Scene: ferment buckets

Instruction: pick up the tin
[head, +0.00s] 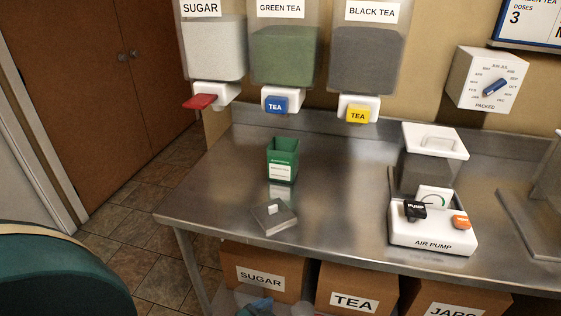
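A green open-topped tin (282,160) with a white label stands upright on the steel table, below the green tea dispenser. A square grey piece with a small white block on top (273,216), perhaps a lid, lies on the table in front of the tin, apart from it. The inside of the tin is too dark to tell what it holds. Neither of my grippers is in view.
Sugar (214,48), green tea (284,55) and black tea (367,60) dispensers hang above the steel table (340,200). An air pump (432,230) stands right of the tin. Labelled boxes (265,270) sit underneath. A large teal rounded object (55,275) fills the lower left.

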